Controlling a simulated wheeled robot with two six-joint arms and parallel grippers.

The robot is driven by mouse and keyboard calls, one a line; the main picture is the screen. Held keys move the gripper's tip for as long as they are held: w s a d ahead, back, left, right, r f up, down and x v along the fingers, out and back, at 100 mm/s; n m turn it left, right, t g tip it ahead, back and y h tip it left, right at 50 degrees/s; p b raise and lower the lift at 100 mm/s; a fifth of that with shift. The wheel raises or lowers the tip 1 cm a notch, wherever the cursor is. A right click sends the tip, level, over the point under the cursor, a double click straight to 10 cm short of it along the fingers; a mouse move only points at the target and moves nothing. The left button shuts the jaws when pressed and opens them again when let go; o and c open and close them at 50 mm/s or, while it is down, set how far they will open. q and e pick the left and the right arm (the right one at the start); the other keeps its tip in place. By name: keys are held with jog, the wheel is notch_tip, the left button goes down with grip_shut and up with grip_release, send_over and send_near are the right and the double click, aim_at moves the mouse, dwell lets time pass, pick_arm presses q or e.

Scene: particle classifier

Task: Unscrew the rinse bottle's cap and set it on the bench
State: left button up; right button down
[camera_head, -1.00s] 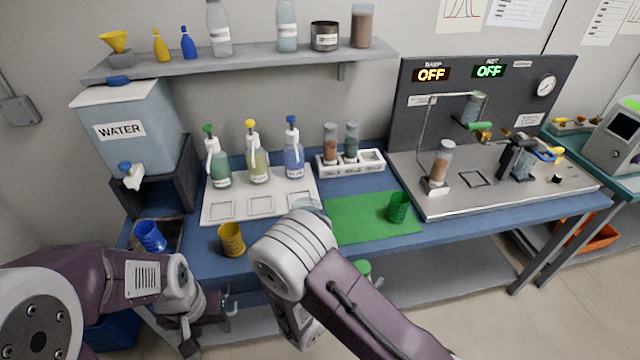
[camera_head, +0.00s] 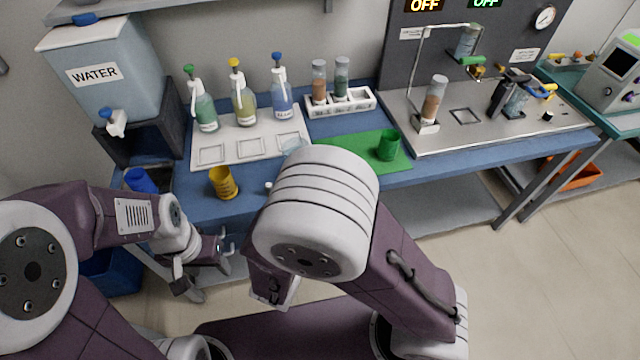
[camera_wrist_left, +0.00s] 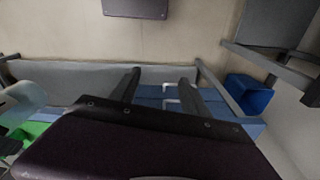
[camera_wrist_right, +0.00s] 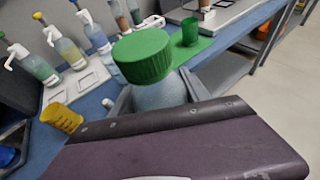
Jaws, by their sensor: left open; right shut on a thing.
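The rinse bottle (camera_wrist_right: 160,95) is a translucent pale bottle in the right wrist view. Its ribbed green cap (camera_wrist_right: 142,55) sits on its top. My right gripper (camera_wrist_right: 156,86) is shut around the bottle's body below the cap; the fingertips are partly hidden. In the head view my right arm hides both bottle and right gripper. My left gripper (camera_wrist_left: 158,82) is open and empty in the left wrist view, its two dark fingers apart, facing the bench front. In the head view it hangs low in front of the bench, left of my right arm.
The blue bench (camera_head: 190,205) holds a yellow cup (camera_head: 223,183), a green cup (camera_head: 388,146) on a green mat (camera_head: 350,142), and a white tray (camera_head: 240,150) with several spray bottles. A blue bin (camera_wrist_left: 248,93) stands low near the bench. Bare bench lies around the yellow cup.

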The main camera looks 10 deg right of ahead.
pick_arm(q)
jog(key=w+d+r+m+g, duration=0.1)
jog(key=w+d+r+m, duration=0.3)
jog(key=r+m, duration=0.6)
jog(key=w+d+r+m+g, duration=0.1)
jog(key=w+d+r+m, duration=0.4)
jog(key=m, duration=1)
jog(key=s+d+r+m, duration=0.1)
jog(key=d+r+m, duration=0.1)
jog(key=d, duration=0.3)
jog(key=s+d+r+m, duration=0.1)
jog(key=d+r+m, duration=0.2)
jog(key=d+m, duration=0.1)
jog(key=s+d+r+m+t, duration=0.1)
jog(key=d+r+m, duration=0.1)
jog(key=d, duration=0.5)
jog(key=shift+r+m, duration=0.2)
jog(key=shift+m, duration=0.2)
notch_tip(320, 180, down, 8)
jog(key=shift+w, duration=0.1)
